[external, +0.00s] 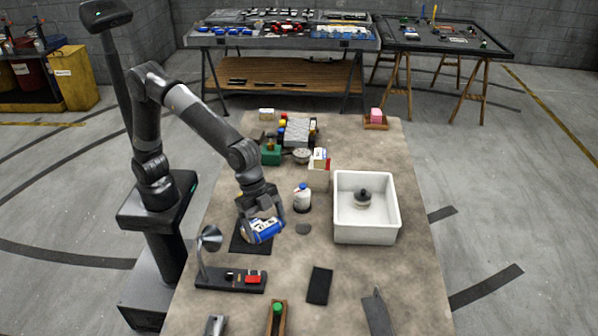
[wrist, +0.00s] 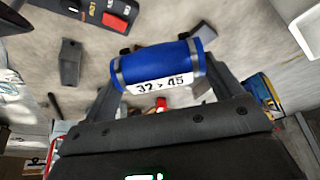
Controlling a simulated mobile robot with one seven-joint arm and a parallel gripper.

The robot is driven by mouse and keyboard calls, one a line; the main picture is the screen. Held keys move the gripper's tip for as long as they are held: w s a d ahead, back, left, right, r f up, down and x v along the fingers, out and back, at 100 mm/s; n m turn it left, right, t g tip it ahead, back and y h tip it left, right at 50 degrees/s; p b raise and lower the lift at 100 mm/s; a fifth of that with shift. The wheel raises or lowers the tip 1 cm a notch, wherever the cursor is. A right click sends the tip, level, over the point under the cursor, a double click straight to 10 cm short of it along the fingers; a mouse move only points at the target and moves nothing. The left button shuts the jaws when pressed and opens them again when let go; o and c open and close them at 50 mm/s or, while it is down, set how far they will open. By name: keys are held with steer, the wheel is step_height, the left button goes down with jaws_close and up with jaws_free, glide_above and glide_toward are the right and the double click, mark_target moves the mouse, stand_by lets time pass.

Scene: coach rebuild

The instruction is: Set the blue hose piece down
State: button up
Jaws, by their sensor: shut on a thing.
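The blue hose piece (external: 265,230) is a short blue tube with a white label. In the wrist view the blue hose piece (wrist: 158,65) lies crosswise between my gripper's fingers, with metal clamp bands near its ends and a label reading "32 > 45". My gripper (external: 262,222) is shut on it. In the external view the hose piece is over or near a dark mat (external: 243,243); I cannot tell whether it touches the mat or the table. In the wrist view my gripper (wrist: 165,80) shows both fingers at the hose's ends.
A black stand with a round disc and red switch (external: 253,278) is close in front. A white-and-blue bottle (external: 302,198) and a white basin (external: 367,237) stand to the right. A dark pad (external: 319,286) lies at the front. Bare table (external: 290,265) shows between them.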

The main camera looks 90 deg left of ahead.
mark_target(268, 233)
steer(key=f, duration=0.3)
steer(key=shift+w+a+f, duration=0.2)
steer(key=shift+f, duration=0.1)
steer(key=w+a+f, duration=0.2)
steer(key=w, duration=0.1)
steer(key=w+a+f, duration=0.2)
steer(key=w, duration=0.1)
steer(key=w+a+f, duration=0.2)
steer(key=w+f, duration=0.1)
steer(key=shift+a, duration=0.3)
steer(key=shift+w+f, duration=0.1)
steer(key=shift+f, duration=1.9)
steer(key=shift+f, duration=0.2)
steer(key=o, duration=0.9)
steer(key=shift+r, duration=0.1)
